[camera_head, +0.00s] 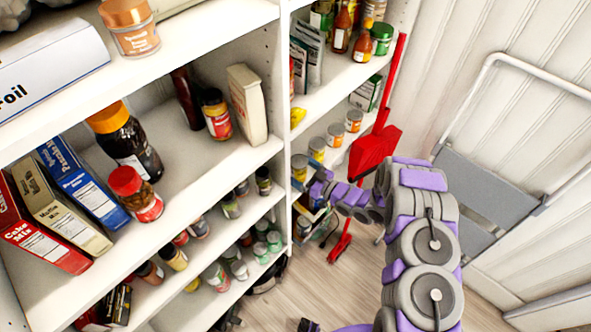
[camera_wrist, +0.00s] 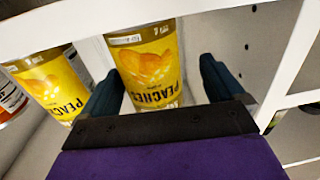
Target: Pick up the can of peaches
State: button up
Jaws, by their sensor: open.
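A yellow can of peaches (camera_wrist: 148,68) with a gold rim stands on a white shelf, in the middle of the wrist view. A second yellow peaches can (camera_wrist: 50,82) is beside it on the left. My gripper (camera_wrist: 160,85) is open, with one dark finger on each side of the middle can. I cannot tell whether the fingers touch it. In the head view my gripper (camera_head: 316,190) is at the lower shelf of the right-hand unit, near a yellow can (camera_head: 299,166); its label is too small to read there.
More cans (camera_head: 335,134) line that shelf toward the back. A white shelf upright (camera_wrist: 286,60) is close on the right in the wrist view. A red long-handled dustpan (camera_head: 374,150) leans beside the shelving, and a folded grey stepladder (camera_head: 480,185) stands against the wall.

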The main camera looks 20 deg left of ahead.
jog(key=shift+w+a, duration=0.35)
jog(key=shift+a, duration=0.1)
jog(key=shift+w+a+r+b, duration=0.15)
jog(key=shift+w+a+b, duration=0.25)
jog(key=shift+w, duration=0.1)
jog(key=shift+a, duration=0.65)
jog(key=shift+c, duration=0.5)
jog(key=c, duration=0.3)
jog(key=shift+d, duration=0.4)
jog(key=c, duration=0.6)
jog(key=shift+a, duration=0.15)
jog(key=c, duration=0.3)
jog(key=shift+a, duration=0.2)
